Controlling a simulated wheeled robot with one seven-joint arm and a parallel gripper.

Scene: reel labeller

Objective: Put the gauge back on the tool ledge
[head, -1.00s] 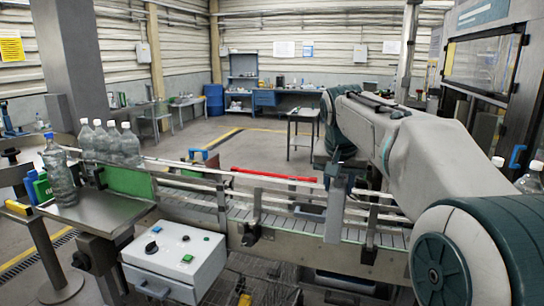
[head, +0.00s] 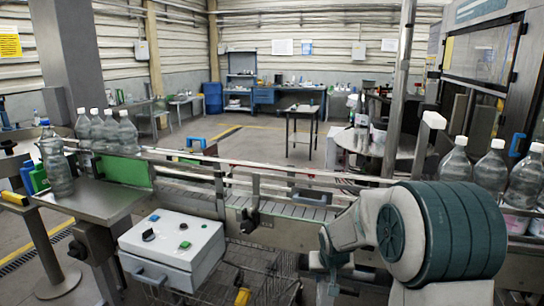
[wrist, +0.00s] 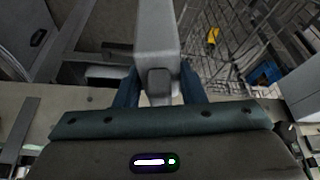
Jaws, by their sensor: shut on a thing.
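In the wrist view my gripper (wrist: 158,84) has two dark blue fingers, shut on the gauge (wrist: 157,32). The gauge is a plain grey block-shaped piece that reaches from between the fingers to the top edge of the picture; its far end is out of view. In the head view my arm is folded low at the bottom right, and the gauge and fingers cannot be made out there. I cannot tell which surface is the tool ledge.
The conveyor (head: 300,211) crosses the head view, with a white control box (head: 172,248) in front. A wire cart (wrist: 245,45) lies to the right in the wrist view. Bottles stand at the left (head: 58,165) and right (head: 490,172). A small table (head: 303,110) stands behind.

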